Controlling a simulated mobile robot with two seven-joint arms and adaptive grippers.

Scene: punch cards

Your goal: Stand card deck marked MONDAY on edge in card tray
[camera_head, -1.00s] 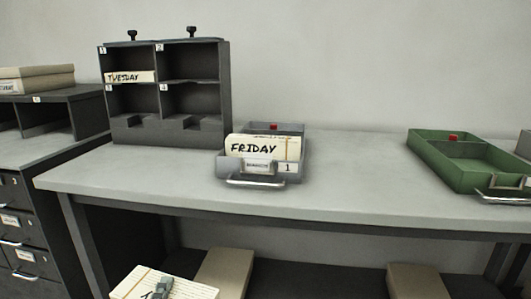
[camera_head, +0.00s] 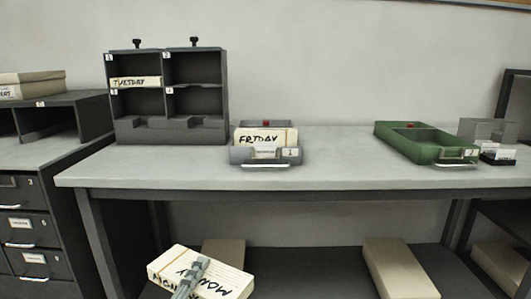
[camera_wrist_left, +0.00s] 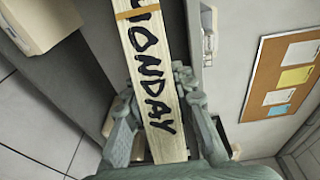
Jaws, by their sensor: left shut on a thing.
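The MONDAY card deck (camera_head: 222,280) is at the bottom of the head view, in front of and lower than the table top. My left gripper (camera_head: 192,277) is shut on it. In the left wrist view the deck (camera_wrist_left: 150,85) runs between the two fingers, its lettering and an orange band showing. A grey card tray (camera_head: 270,162) marked 1 stands on the table and holds the FRIDAY deck (camera_head: 262,138) on edge. A green card tray (camera_head: 437,157) stands to the right, with a red knob, and looks empty. My right gripper does not show.
A dark pigeonhole rack (camera_head: 170,130) stands at the table's back left, with the TUESDAY deck (camera_head: 135,83) in one compartment. The table top (camera_head: 340,170) is clear between the trays. Cartons (camera_head: 398,270) lie on the lower shelf.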

